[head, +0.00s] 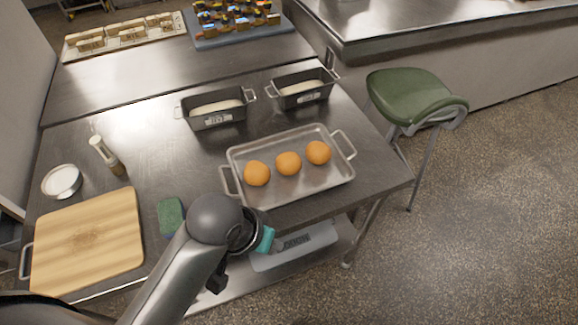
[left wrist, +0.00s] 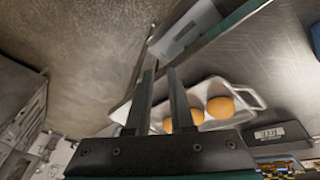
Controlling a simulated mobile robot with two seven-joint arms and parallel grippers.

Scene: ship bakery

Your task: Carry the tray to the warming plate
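The metal tray (head: 318,188) holds three round orange-brown buns (head: 288,163) and lies on the steel table near its front right edge. It has a wire handle at each end. My left gripper (head: 264,241) is just in front of the tray, near the table's front edge; its fingers are mostly hidden in the head view. In the left wrist view its two fingers (left wrist: 161,75) stand apart with a gap between them, and the tray (left wrist: 243,90) and buns show beyond them. My right gripper is not in view. I cannot identify a warming plate with certainty.
Two dark loaf pans (head: 218,117) stand behind the tray. A cutting board (head: 88,240), green sponge (head: 170,216), white bowl (head: 62,181) and shaker (head: 105,152) are at left. A blue-grey board (head: 207,42) bears small colourful items. A green stool (head: 410,95) stands at right.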

